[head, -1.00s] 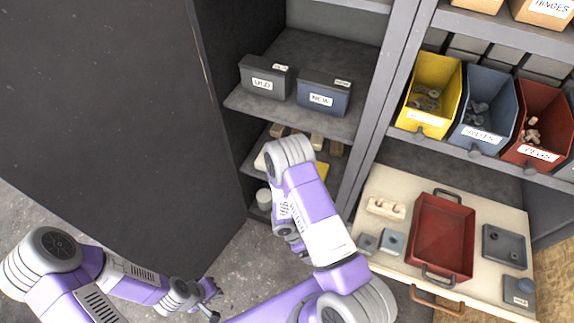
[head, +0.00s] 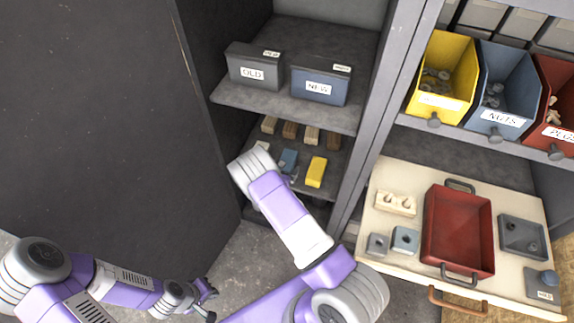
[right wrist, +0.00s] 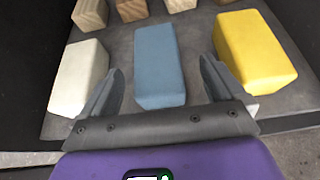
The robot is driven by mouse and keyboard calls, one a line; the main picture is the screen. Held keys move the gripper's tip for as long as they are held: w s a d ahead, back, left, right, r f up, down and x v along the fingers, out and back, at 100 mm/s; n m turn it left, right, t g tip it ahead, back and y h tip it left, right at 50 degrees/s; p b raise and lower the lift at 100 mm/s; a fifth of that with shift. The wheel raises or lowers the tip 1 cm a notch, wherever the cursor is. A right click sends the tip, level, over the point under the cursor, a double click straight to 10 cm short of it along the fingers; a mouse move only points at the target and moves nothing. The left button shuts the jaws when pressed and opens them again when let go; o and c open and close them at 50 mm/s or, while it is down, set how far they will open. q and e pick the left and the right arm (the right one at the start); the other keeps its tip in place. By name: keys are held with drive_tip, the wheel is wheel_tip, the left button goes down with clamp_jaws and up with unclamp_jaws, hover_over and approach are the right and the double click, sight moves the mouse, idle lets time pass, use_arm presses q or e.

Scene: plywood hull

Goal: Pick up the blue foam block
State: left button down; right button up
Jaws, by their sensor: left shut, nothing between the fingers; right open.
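The blue foam block (head: 288,160) lies on the lower shelf of the cabinet, partly covered by my right arm in the head view. In the right wrist view the blue foam block (right wrist: 158,62) lies ahead, between the lines of my right gripper's fingers. My right gripper (right wrist: 161,72) is open, with one finger toward each side of the block and nothing held. In the head view this gripper is mostly hidden by its own arm. My left gripper (head: 209,300) is shut and empty, low over the floor, away from the shelf.
A yellow block (right wrist: 252,52) lies right of the blue one and a white block (right wrist: 78,75) left. Several wooden blocks (head: 311,134) stand behind. The upper shelf (head: 230,102) with two bins hangs above. A red tray (head: 458,235) sits on the drawer at right.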

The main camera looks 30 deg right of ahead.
drive_tip(key=b+x, duration=0.1)
drive_tip(key=x, duration=0.3)
drive_tip(key=shift+w+a+b, duration=0.1)
drive_tip(key=shift+a+b, duration=0.05)
drive_tip(key=shift+b, duration=0.2)
drive_tip(key=shift+w, duration=0.15)
drive_tip(key=shift+c, duration=0.4)
drive_tip(key=c, duration=1)
